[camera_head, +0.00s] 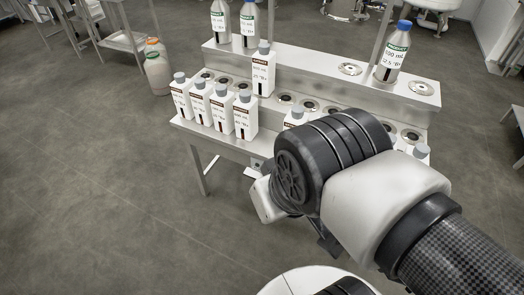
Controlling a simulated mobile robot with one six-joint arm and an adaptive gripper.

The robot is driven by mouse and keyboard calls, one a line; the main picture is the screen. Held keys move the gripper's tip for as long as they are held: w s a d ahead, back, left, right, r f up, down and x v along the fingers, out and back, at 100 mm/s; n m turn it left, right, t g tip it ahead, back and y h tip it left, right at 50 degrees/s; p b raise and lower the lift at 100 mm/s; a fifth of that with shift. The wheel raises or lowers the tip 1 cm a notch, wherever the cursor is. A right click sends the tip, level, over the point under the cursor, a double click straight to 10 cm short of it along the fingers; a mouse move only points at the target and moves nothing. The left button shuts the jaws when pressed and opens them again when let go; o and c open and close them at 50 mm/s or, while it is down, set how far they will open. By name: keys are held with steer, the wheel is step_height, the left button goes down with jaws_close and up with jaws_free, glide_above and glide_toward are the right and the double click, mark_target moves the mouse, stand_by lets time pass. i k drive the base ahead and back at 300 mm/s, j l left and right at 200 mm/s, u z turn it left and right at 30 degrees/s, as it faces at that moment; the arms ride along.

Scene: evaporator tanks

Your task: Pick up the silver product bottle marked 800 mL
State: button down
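Several white, square-sided bottles with grey caps stand on the steel bench. Four-sided ones form a front row at the left, among them one at the row's left end (181,98) and one at its right end (244,118). Another grey-capped bottle (263,76) stands on the raised step behind, its label seeming to read 25 °Bx. I cannot read 800 mL on any label for certain. Two more grey-capped bottles are partly hidden by my arm. My wrist covers the bench's front right. A dark part below it may be my gripper (327,241); its fingers are not clear.
The steel bench (318,63) has round holes, several empty. A blue-capped round bottle (394,54) stands at its back right, and two round bottles (220,20) at its back left. Jugs (157,72) stand on the floor at left. The floor at front left is clear.

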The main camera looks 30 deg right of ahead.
mark_target(397, 44)
steer(key=z, duration=1.65)
steer(key=i+j+u, duration=0.2)
steer(key=i+j, duration=0.25)
